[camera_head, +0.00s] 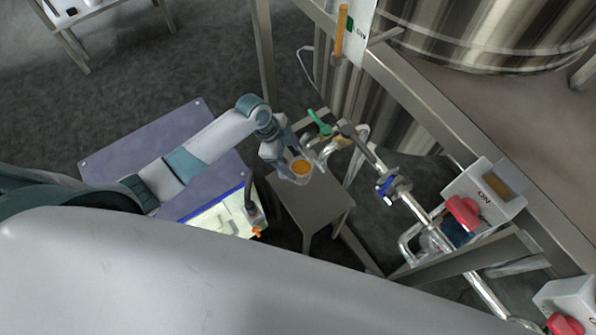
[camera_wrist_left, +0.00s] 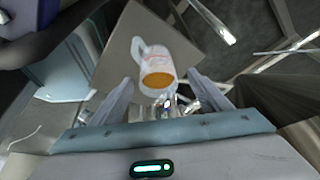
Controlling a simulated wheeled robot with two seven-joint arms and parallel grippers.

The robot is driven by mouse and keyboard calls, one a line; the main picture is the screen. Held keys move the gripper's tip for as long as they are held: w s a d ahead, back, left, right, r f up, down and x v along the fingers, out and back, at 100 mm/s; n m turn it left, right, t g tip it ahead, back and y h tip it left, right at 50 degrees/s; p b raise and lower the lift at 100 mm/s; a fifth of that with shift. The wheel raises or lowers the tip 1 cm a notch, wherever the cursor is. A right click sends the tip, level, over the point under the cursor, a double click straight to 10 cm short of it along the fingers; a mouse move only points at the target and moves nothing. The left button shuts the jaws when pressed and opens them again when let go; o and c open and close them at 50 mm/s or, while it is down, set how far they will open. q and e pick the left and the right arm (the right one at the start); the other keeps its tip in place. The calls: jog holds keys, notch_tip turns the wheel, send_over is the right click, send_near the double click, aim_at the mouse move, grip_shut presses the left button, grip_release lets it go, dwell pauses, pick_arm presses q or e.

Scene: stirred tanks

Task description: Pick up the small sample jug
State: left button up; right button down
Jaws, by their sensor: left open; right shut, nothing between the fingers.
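The small sample jug (camera_head: 300,176) is white and translucent, with orange liquid inside. In the left wrist view the jug (camera_wrist_left: 153,62) shows its handle to the upper left and reddish marks on its wall. My left gripper (camera_head: 288,158) is open around the jug in the head view. In the wrist view its two fingers (camera_wrist_left: 160,80) are spread either side of the jug, with gaps on both sides. I cannot tell whether the jug's base touches the small grey stand (camera_head: 310,205) below it. My right gripper is not in view.
A pipe with a green-handled valve (camera_head: 319,123) is right beside the jug. Further right are a blue-marked valve (camera_head: 387,187) and a red switch (camera_head: 463,211). A steel tank (camera_head: 490,35) stands on a frame above. A blue-grey platform (camera_head: 130,150) lies below my left arm.

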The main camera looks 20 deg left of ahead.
aim_at(299, 167)
pick_arm(q)
jog(key=x, duration=0.3)
jog(key=shift+s+d+f, duration=0.2)
jog(key=shift+f, duration=0.1)
jog(key=shift+d+f, duration=0.15)
jog(key=shift+f, duration=0.4)
pick_arm(e)
jog(key=shift+w+a+r+t, duration=0.3)
pick_arm(q)
jog(key=c, duration=1.4)
pick_arm(e)
jog(key=shift+s, duration=0.2)
pick_arm(q)
jog(key=shift+w, duration=0.1)
jog(key=shift+r, duration=0.15)
pick_arm(e)
jog(key=shift+s, duration=0.1)
